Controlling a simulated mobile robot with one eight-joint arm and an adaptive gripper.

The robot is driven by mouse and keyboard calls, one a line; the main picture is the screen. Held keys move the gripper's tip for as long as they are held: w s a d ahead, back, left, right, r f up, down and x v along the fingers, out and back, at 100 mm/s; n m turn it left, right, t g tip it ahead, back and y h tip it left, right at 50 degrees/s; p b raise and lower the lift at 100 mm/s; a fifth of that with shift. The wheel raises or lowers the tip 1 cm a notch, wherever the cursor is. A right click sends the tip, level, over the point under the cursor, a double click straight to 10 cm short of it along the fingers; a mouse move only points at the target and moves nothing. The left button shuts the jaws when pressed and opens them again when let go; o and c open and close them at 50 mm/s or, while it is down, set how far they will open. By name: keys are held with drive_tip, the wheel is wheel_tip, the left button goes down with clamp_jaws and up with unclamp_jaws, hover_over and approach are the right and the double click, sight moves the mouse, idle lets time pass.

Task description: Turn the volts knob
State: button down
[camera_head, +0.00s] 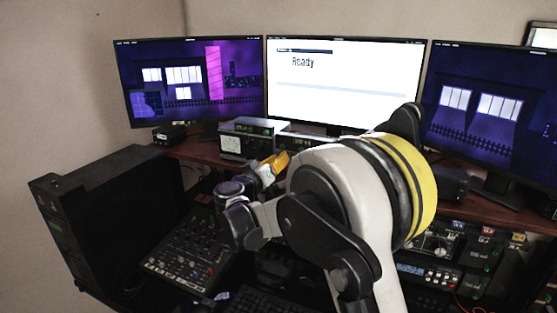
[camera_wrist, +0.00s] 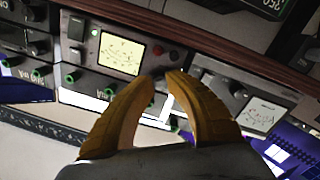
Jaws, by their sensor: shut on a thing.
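My gripper (camera_wrist: 160,78) shows two curved yellow fingers in the wrist view. Their tips are close together at the front of an instrument panel with a lit, cream-coloured meter (camera_wrist: 122,52). The fingers are shut on a small dark knob (camera_wrist: 158,74), mostly hidden between the tips. I cannot read a volts label beside it. In the head view my gripper (camera_head: 278,163) is a small yellow shape in front of the instruments (camera_head: 235,146) below the middle monitor. My arm hides part of that area, and the knob cannot be made out there.
Green-ringed sockets (camera_wrist: 72,77) and a red button (camera_wrist: 174,55) are near the fingers. Another metered unit (camera_wrist: 262,116) stands right in the wrist view. Monitors (camera_head: 340,78) line the desk's back. A mixer (camera_head: 185,262) and a black computer case (camera_head: 110,220) are at left.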

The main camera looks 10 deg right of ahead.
drive_tip(key=shift+m+y+p, duration=0.6)
drive_tip(key=shift+m+p, duration=0.7)
drive_tip(key=shift+m, duration=6.1)
drive_tip(key=shift+r, duration=0.1)
drive_tip(key=c, duration=1.2)
unclamp_jaws()
drive_tip(key=shift+c, duration=0.2)
